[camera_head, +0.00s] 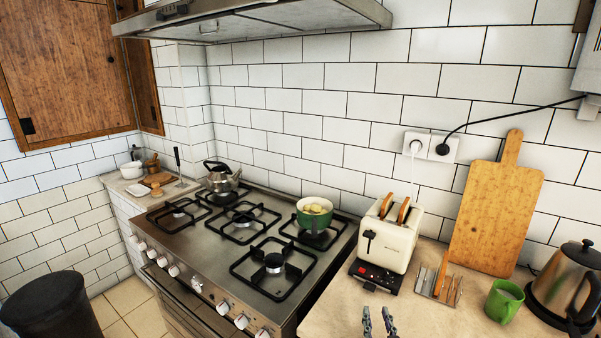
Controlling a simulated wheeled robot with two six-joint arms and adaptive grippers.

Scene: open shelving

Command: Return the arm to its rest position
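My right gripper (378,321) shows at the bottom edge, over the front of the beige counter (330,306). Only its two fingertips are in view. They are apart, with nothing between them. The rest of the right arm is out of the picture. My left gripper and arm are not in view.
A cream toaster (389,241) holding bread slices stands beyond the gripper. A small rack (437,286), a green mug (504,301) and a steel kettle (568,281) are to the right. A wooden board (496,217) leans on the wall. The stove (205,257) with a green pot (313,219) is left.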

